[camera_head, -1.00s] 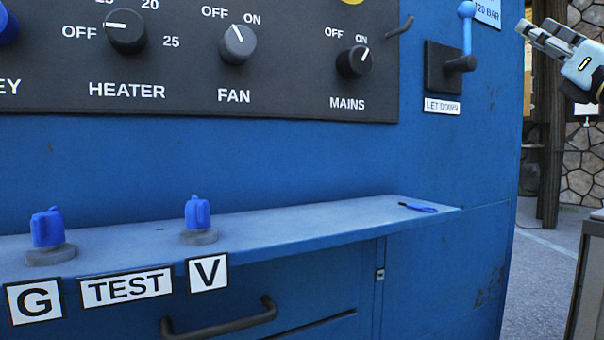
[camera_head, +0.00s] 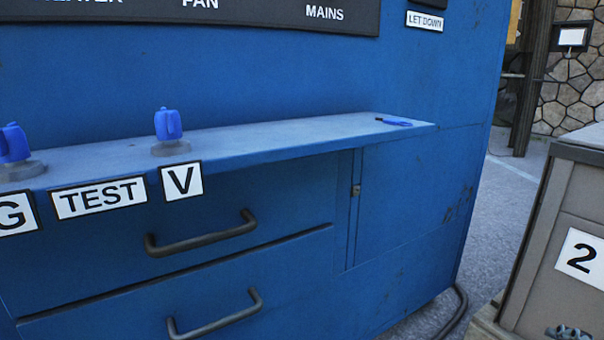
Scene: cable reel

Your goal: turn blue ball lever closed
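The blue ball lever is out of the now view, above its top edge. Only the LET DOWN label (camera_head: 425,21) that sits below it shows at the top right of the blue cabinet (camera_head: 250,80). Neither of my grippers is in view.
A shelf (camera_head: 270,138) carries blue knobs, one above the V label (camera_head: 168,124) and one at the left edge (camera_head: 13,143). A small blue-handled tool (camera_head: 396,122) lies at its right end. Drawers with dark handles (camera_head: 205,236) are below. A grey-brown box marked 2 (camera_head: 580,256) stands at right.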

